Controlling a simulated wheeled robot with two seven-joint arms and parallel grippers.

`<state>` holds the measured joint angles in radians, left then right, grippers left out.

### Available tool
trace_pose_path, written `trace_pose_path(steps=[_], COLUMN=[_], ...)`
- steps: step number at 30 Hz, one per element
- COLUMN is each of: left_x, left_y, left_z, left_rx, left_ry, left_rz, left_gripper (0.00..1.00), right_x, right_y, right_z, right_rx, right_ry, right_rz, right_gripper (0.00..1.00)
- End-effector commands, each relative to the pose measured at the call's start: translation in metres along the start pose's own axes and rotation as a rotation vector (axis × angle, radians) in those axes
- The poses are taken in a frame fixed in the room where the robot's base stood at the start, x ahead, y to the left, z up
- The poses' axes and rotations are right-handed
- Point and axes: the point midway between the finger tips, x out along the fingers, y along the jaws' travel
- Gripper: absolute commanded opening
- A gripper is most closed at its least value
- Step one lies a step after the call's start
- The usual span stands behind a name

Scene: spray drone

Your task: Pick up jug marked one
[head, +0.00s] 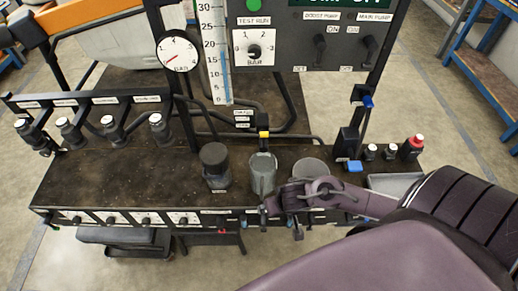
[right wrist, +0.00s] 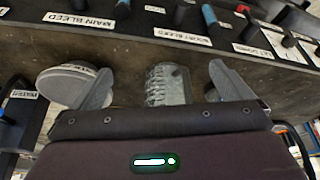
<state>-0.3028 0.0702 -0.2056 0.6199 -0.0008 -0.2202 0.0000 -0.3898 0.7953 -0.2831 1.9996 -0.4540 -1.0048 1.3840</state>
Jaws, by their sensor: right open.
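Three jugs stand in a row at the bench's front edge in the head view: a dark one (head: 215,165), a grey one (head: 263,174) and another grey one (head: 310,168) partly behind my right gripper. I cannot read which is marked one. My right gripper (head: 283,200) is at the front edge, close to the grey jugs. In the right wrist view the open fingers (right wrist: 160,88) stand on either side of a ribbed grey body (right wrist: 167,84). A round grey top (right wrist: 68,82) shows beside the left finger. My left gripper is not in view.
A panel with gauge (head: 178,52) and switches rises behind the jugs. Small bottles, one red-capped (head: 413,147), and a grey tray (head: 395,183) lie to the right. Black nozzles (head: 68,130) hang at left. The bench (head: 120,180) is clear left of the jugs.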

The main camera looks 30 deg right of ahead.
Motion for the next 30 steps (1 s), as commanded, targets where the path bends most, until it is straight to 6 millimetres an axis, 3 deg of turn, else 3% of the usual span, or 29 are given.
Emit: trace_pose_path(steps=[11, 19, 27, 30], left_x=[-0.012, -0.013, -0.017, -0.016], left_y=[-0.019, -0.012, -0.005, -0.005], left_z=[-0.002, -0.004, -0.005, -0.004], left_rx=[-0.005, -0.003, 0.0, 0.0], left_ry=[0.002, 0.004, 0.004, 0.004], left_rz=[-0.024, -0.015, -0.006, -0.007], left_gripper=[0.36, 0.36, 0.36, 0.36], right_x=[0.019, 0.028, 0.043, 0.052], right_y=[-0.001, -0.001, -0.001, 0.0], right_z=[-0.055, -0.074, -0.112, -0.111], right_rx=[0.005, 0.004, 0.005, 0.002], right_ry=[0.005, 0.005, 0.005, 0.002], right_rz=[0.0, -0.001, -0.002, 0.0], right_gripper=[0.99, 0.99, 0.99, 0.99])
